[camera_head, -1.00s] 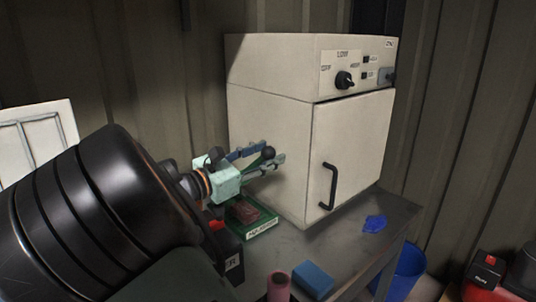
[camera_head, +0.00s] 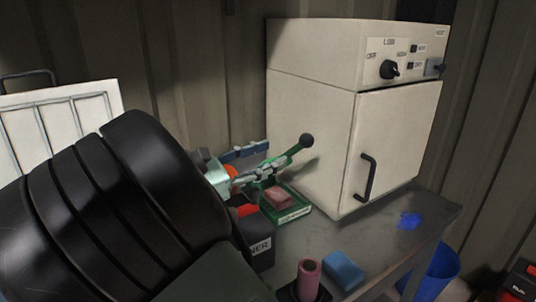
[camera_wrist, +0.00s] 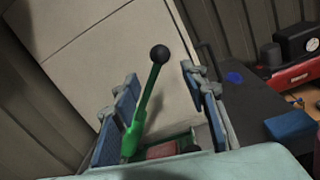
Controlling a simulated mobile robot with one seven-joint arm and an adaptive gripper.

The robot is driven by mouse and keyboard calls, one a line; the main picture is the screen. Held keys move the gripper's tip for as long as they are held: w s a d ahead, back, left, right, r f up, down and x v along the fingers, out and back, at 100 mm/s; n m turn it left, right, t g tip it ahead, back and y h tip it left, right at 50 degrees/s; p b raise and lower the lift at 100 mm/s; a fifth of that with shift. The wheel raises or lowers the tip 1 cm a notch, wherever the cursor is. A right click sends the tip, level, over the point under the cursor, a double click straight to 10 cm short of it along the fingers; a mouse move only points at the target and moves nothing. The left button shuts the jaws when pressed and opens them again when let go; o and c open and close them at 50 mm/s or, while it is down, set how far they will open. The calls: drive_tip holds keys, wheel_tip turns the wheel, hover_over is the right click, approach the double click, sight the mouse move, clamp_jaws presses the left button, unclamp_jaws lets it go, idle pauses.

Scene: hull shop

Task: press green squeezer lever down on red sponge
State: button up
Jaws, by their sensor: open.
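The green squeezer (camera_head: 297,211) stands on the grey bench in front of the white cabinet. Its green lever (camera_head: 289,156), ending in a black ball knob, is raised and slanted up. The red sponge (camera_head: 279,197) lies in the squeezer's tray below the lever. My gripper (camera_head: 258,160) is open near the lever, its wrist partly hidden behind my arm. In the wrist view, the lever (camera_wrist: 147,94) rises between the open fingers of my gripper (camera_wrist: 160,100), nearer the left finger; I cannot tell whether they touch. The sponge (camera_wrist: 161,150) shows low between the fingers, partly hidden.
The white cabinet (camera_head: 310,110) stands close behind the squeezer. A black box (camera_head: 256,242), a pink roll (camera_head: 308,279) and a blue sponge (camera_head: 343,270) are at the bench front. A blue cloth (camera_head: 410,220) lies to the right, with a blue bin (camera_head: 438,272) beyond the bench edge.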

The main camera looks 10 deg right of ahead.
drive_tip(key=shift+d, duration=0.25)
drive_tip(key=shift+c, duration=1.3)
drive_tip(key=d+m+g, duration=0.1)
drive_tip(key=d+f+m+g+y, duration=0.1)
drive_tip(key=d+m+g, duration=0.1)
drive_tip(key=s+d+m+g+y, duration=0.1)
drive_tip(key=d, duration=0.1)
drive_tip(key=shift+f+m+p, duration=0.25)
drive_tip(key=shift+m+p, duration=0.05)
drive_tip(key=shift+p, duration=0.05)
clamp_jaws()
wheel_tip(320, 180, up, 19)
drive_tip(key=w+d+m+t+y+p, duration=0.1)
drive_tip(key=w+d+m+y+p, duration=0.1)
drive_tip(key=m+y, duration=1)
drive_tip(key=n+y+b, duration=0.2)
hover_over(302, 138)
wheel_tip(302, 138, down, 11)
drive_tip(key=shift+f+b, duration=0.3)
drive_tip(key=shift+f, duration=0.25)
